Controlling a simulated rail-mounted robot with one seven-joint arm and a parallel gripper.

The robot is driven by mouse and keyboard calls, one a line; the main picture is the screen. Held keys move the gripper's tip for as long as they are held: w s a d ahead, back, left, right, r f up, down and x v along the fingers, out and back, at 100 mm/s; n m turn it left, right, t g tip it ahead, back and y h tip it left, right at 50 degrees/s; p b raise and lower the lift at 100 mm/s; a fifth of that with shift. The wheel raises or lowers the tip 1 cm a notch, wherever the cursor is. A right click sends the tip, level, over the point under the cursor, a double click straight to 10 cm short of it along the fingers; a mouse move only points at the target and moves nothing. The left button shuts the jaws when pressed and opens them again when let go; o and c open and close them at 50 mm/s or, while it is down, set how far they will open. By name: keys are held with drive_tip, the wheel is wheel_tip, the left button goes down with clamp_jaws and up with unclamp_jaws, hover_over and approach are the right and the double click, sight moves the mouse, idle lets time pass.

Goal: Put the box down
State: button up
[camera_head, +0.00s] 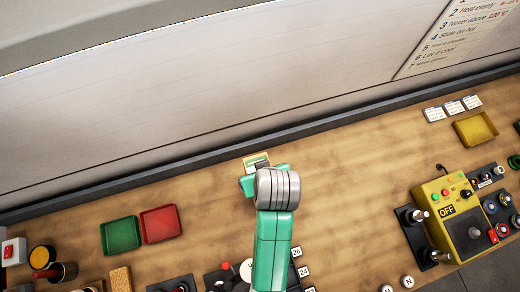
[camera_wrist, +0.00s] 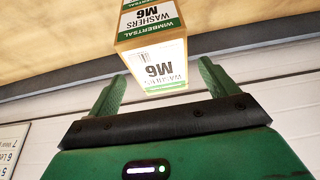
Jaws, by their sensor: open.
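The box (camera_wrist: 158,62) is a small tan carton with green-and-white labels reading "WASHERS M6". In the wrist view it shows between and beyond the two green fingers, with a visible gap to each side. In the head view the box (camera_head: 255,160) sits near the back edge of the wooden table, partly hidden by my gripper (camera_head: 262,180). My gripper also fills the bottom of the wrist view (camera_wrist: 162,76), with its fingers spread apart. I cannot tell exactly how far the fingertips reach along the box.
A dark ledge and pale wall run behind the table (camera_head: 340,170). Green (camera_head: 121,235) and red (camera_head: 160,222) trays lie to the left. A yellow tray (camera_head: 475,129) and a yellow control box (camera_head: 455,215) stand to the right. The table between is clear.

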drive_tip(key=v, duration=0.6)
drive_tip(key=shift+s+r, duration=0.15)
drive_tip(key=shift+r, duration=0.2)
